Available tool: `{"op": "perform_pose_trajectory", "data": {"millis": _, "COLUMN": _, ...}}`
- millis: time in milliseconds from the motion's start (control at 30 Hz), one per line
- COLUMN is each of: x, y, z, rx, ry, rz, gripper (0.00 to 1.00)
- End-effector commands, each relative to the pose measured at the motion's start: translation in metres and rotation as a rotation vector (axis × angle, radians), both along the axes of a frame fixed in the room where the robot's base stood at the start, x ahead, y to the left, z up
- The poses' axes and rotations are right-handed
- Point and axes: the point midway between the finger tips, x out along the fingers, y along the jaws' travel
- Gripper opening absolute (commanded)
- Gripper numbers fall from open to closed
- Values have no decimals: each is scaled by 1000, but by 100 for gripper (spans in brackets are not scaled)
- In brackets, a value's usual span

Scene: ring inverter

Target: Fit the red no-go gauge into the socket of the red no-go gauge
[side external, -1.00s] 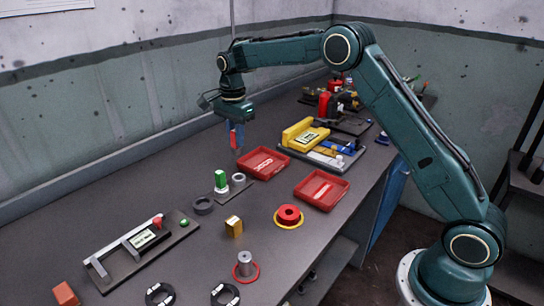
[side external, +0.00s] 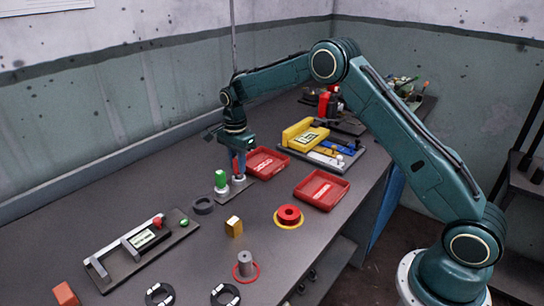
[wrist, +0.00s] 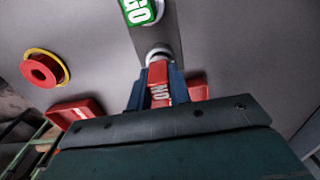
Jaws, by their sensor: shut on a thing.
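My gripper (side external: 238,172) is shut on the red no-go gauge, which points down with its lettered face showing between the blue fingers in the wrist view (wrist: 159,82). The pale ring-shaped socket (wrist: 158,52) shows just past the gauge's lower end. In the side view the gauge and fingers stand right over the socket on the grey gauge plate (side external: 226,194) and hide most of it. I cannot tell whether the tip has entered it. The green go gauge (side external: 221,180) stands upright on the same plate, beside the socket; it also shows in the wrist view (wrist: 137,12).
A red tray (side external: 283,160) lies close behind my gripper, and another red tray (side external: 346,187) is to the right. A yellow fixture (side external: 299,131) stands behind.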

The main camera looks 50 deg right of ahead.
Motion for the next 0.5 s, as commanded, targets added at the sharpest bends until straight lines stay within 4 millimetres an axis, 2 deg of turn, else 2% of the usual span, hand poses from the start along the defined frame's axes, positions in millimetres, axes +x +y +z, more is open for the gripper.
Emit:
{"op": "perform_pose_trajectory", "data": {"millis": 133, "x": 0, "y": 0, "z": -9, "rx": 0, "ry": -1, "rz": 0, "gripper": 0}}
{"op": "perform_pose_trajectory", "data": {"millis": 500, "x": 0, "y": 0, "z": -11, "rx": 0, "ry": -1, "rz": 0, "gripper": 0}}
